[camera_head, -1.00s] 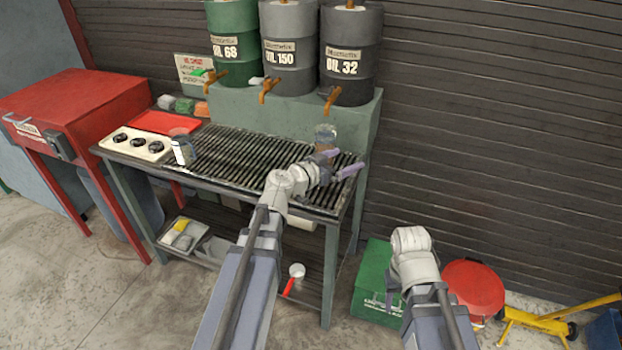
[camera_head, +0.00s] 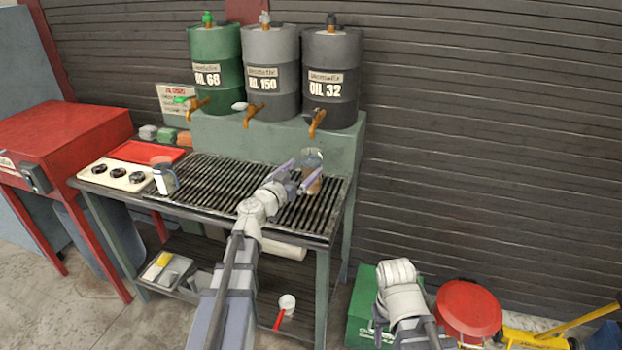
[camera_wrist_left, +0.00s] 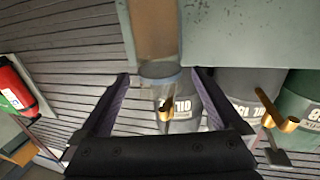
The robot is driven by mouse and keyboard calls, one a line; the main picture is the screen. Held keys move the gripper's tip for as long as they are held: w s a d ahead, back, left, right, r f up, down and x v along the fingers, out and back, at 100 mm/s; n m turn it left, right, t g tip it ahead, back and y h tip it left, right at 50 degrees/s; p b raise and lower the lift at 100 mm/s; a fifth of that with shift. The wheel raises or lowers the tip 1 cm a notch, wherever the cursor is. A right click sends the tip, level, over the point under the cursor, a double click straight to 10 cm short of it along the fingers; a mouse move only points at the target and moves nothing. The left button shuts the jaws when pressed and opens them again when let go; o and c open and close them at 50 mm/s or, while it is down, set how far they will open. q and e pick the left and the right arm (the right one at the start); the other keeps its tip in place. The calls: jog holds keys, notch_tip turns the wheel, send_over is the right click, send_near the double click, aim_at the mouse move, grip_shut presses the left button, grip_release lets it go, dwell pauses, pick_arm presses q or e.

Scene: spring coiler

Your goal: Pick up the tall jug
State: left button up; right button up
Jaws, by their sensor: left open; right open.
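The tall jug (camera_head: 313,158), clear with brown contents, stands upright near the right end of the slatted bench top, below the OIL 32 drum. My left gripper (camera_head: 302,176) is open right in front of it, its purple fingers pointing at the jug. In the left wrist view the jug (camera_wrist_left: 154,35) appears upside down, its clear rim low in the picture, beyond and between the two open fingers (camera_wrist_left: 160,95). I cannot tell whether either finger touches it. My right arm's wrist shows at the lower right of the head view; its fingers are hidden.
Drums of OIL 68 (camera_head: 216,72), OIL 150 (camera_head: 270,75) and OIL 32 (camera_head: 332,75) with taps stand behind the bench. A smaller jug (camera_head: 165,180) stands left, beside the cream panel (camera_head: 117,175). The bench middle is clear. A green box (camera_head: 362,310) is on the floor.

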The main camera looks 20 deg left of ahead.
pick_arm(q)
jog(key=shift+x, duration=2.65)
jog(key=shift+f, duration=0.1)
jog(key=shift+s, duration=0.1)
grip_shut()
